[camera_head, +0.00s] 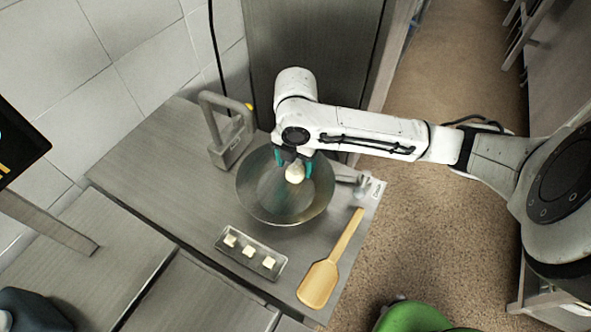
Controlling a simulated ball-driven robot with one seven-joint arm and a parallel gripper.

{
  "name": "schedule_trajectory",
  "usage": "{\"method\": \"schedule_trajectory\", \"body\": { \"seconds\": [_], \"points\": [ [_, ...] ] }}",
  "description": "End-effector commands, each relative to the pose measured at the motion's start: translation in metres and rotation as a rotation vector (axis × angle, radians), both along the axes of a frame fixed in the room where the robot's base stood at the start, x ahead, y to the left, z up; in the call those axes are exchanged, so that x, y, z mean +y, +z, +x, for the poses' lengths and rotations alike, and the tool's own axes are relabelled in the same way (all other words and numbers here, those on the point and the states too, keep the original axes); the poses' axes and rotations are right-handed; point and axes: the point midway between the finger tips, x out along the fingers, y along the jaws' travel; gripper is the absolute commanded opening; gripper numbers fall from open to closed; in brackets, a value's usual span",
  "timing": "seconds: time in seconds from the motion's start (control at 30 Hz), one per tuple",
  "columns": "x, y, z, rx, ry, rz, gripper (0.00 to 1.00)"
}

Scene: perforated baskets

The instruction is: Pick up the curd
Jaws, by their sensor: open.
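A pale, rounded lump that looks like the curd (295,174) shows over the wide grey metal bowl (256,205). My gripper (294,164) is above the bowl, with its teal fingertips apart on either side of the lump's upper part. I cannot tell whether the fingers touch it, or whether it rests on the bowl's bottom. The gripper and wrist hide part of the bowl's far side.
A small metal tray (232,256) with several pale cubes lies in front of the bowl. A wooden paddle (318,284) lies to its right. A grey metal fixture (228,150) stands behind left. The counter (160,185) is clear left of the bowl.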

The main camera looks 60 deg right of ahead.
Motion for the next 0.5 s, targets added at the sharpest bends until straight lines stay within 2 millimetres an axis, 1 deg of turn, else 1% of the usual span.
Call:
{"method": "schedule_trajectory", "body": {
  "seconds": [0.03,0.17,0.4,0.5],
  "points": [
    [0.000,-0.006,0.000,0.003,-0.002,0.002,0.67],
    [0.000,-0.017,0.000,0.002,-0.001,0.000,0.67],
    [0.000,-0.019,0.000,0.001,0.000,0.000,0.67],
    [0.000,-0.019,0.000,0.001,0.000,0.000,0.59]
  ]
}}
